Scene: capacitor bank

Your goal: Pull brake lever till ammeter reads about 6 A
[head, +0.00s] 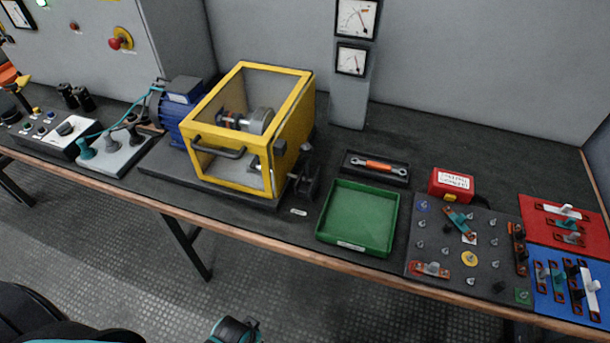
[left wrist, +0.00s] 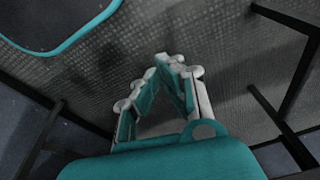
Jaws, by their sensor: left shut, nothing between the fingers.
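Two dial meters, an upper one (head: 357,18) and a lower one (head: 351,60), are on a grey post behind the bench in the head view. Their faces are too small to read, and I cannot tell which is the ammeter. A dark mechanism (head: 305,181) stands at the right side of the yellow-framed guard (head: 244,186); it may hold the brake lever, but the lever is not clear. My left gripper (left wrist: 172,62) is shut and empty over the floor in the left wrist view, away from the bench things. My right gripper is not in view.
A blue motor (head: 178,108) adjoins the guard. A green tray (head: 361,187), a wrench on a dark holder (head: 376,167) and a red box (head: 452,184) are to the right. A terminal board (head: 437,245) is near the front edge. Bench legs stand below.

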